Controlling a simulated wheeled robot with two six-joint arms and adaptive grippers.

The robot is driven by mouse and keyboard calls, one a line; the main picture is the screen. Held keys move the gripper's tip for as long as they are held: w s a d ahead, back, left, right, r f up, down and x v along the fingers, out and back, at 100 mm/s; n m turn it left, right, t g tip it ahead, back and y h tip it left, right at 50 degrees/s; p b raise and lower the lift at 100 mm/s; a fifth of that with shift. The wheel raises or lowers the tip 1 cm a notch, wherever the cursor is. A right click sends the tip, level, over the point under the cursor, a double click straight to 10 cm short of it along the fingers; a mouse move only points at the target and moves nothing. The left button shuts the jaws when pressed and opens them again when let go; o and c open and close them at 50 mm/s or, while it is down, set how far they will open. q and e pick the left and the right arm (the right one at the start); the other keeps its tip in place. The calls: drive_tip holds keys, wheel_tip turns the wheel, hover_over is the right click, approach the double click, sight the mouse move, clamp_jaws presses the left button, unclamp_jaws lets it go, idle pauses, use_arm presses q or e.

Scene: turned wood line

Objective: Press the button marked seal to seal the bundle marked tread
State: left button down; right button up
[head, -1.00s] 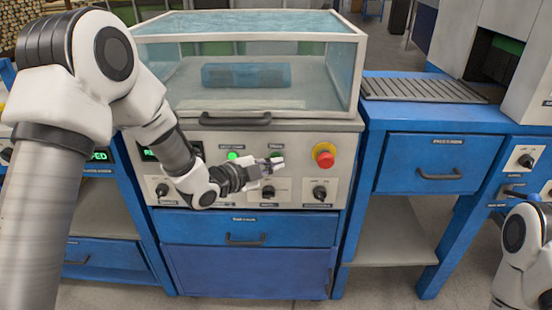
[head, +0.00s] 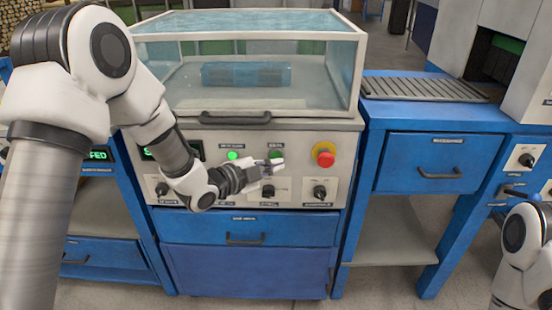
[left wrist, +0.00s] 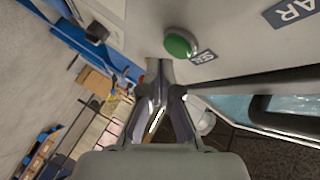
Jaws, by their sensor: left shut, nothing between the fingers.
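The green seal button (head: 276,154) is on the pale front panel of the sealing machine, under a small label; in the left wrist view the button (left wrist: 179,45) is just beyond my fingertips, its label only partly readable. My left gripper (head: 276,166) is shut and empty, its tips at or just below the button; I cannot tell whether they touch it. A blue wrapped bundle (head: 246,75) lies inside the machine's clear chamber; no tread mark is readable on it. My right gripper is not in view.
A red stop button on a yellow base (head: 323,154) is right of the seal button. A lit green lamp (head: 233,155) is to the left, and black knobs (head: 320,192) sit below. The chamber's dark handle (head: 235,118) runs above the panel. A roller conveyor (head: 420,88) stands at the right.

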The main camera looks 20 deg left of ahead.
use_arm(q)
drive_tip(key=shift+s, duration=0.15)
drive_tip(key=s, duration=0.2)
drive_tip(key=s+d+b, duration=0.1)
drive_tip(key=s, duration=0.1)
drive_tip(key=shift+s+d, duration=0.2)
drive_tip(key=shift+s, duration=0.15)
idle(0.4)
